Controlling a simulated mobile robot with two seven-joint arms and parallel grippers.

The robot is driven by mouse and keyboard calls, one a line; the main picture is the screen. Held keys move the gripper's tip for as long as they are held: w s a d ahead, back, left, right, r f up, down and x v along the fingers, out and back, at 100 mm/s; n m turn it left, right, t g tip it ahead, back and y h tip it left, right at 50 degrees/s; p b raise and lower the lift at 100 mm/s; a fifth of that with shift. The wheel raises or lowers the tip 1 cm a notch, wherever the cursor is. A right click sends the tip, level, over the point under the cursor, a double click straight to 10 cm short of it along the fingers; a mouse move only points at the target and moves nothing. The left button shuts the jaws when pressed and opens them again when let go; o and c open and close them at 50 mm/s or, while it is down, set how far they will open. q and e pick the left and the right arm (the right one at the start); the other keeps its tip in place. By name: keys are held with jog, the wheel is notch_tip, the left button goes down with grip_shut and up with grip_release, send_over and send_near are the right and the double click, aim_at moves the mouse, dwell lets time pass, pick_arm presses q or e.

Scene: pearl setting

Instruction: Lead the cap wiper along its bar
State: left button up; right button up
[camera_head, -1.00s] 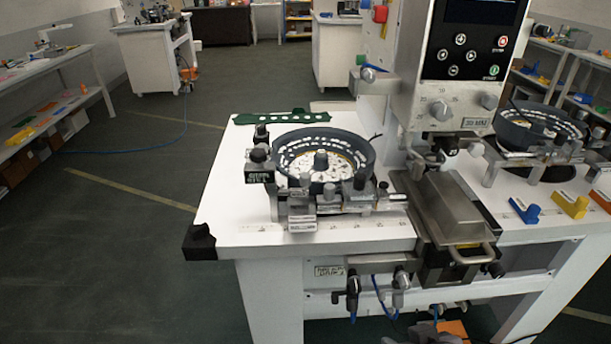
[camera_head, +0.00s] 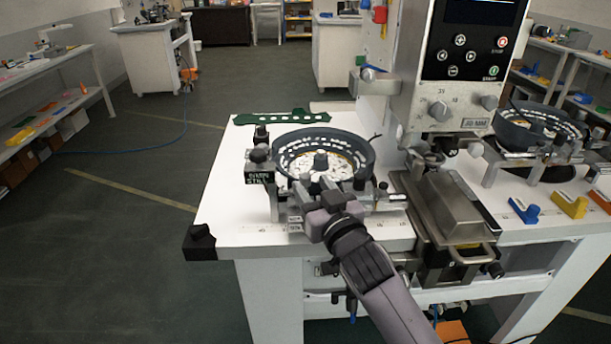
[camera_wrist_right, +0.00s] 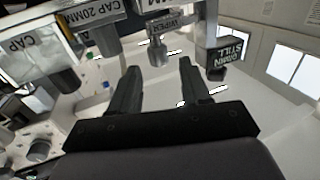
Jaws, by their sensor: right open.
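In the wrist view the block labelled WIPER (camera_wrist_right: 168,22) carries a grey cylindrical knob (camera_wrist_right: 160,52), which sits just beyond the fingertips, roughly between their lines. My right gripper (camera_wrist_right: 158,72) is open and empty, its two fingers apart. In the head view my right gripper (camera_head: 318,204) is in front of the feeder bowl (camera_head: 355,138), over the fittings at its front. It covers the wiper and most of the bar there, so I cannot tell the wiper's position along the bar. My left gripper is not in view.
Blocks labelled CAP 20MM (camera_wrist_right: 100,14) and CAP (camera_wrist_right: 32,45) sit left of the wiper in the wrist view; a dark labelled block (camera_wrist_right: 224,55) sits right. A metal chute (camera_head: 455,205) and control panel (camera_head: 470,55) stand right of the bowl.

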aim_at(307, 180)
jog(key=shift+x, duration=2.35)
